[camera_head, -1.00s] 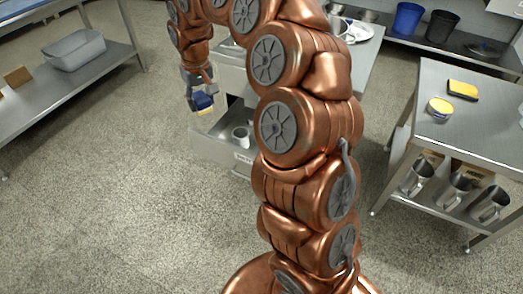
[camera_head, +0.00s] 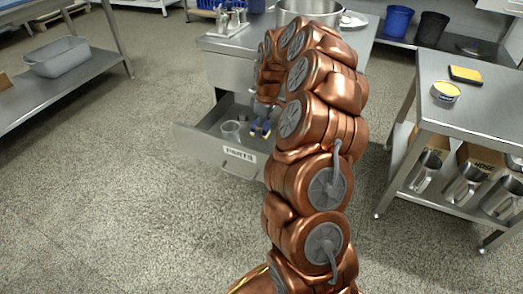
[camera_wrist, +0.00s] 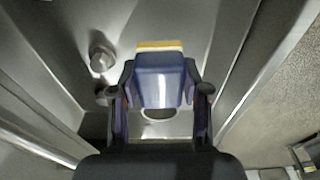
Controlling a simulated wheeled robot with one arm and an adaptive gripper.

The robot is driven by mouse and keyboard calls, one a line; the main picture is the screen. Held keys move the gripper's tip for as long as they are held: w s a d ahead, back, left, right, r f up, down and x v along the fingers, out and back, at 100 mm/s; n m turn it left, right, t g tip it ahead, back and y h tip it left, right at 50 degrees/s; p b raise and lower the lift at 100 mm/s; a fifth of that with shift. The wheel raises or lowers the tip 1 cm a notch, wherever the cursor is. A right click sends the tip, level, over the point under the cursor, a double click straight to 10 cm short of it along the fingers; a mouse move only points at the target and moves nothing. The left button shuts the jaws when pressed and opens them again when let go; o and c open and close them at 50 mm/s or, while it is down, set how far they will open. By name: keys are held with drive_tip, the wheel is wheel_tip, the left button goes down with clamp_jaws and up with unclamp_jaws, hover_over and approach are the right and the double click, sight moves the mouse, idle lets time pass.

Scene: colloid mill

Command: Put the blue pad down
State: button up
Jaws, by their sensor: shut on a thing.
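The blue pad (camera_wrist: 158,82), with a yellow-orange and white edge at its far end, sits between the fingers of my gripper (camera_wrist: 160,90) in the wrist view. My gripper is shut on it. In the head view my gripper (camera_head: 260,130) points down over the open drawer (camera_head: 205,150), near its right side, with a bit of blue and yellow showing. The drawer's metal floor also shows beneath the pad in the wrist view (camera_wrist: 180,25). My arm hides the drawer's right part, and I cannot tell how high the pad is above the floor.
A small metal part (camera_wrist: 102,57) shows in the wrist view. A large pot (camera_head: 310,10) stands on the counter.

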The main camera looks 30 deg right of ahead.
wheel_tip(320, 180, down, 8)
drive_tip(key=shift+f+b, duration=0.1)
drive_tip(key=shift+b, duration=1.15)
drive_tip(key=shift+f, duration=0.15)
drive_tip(key=o, duration=1.2)
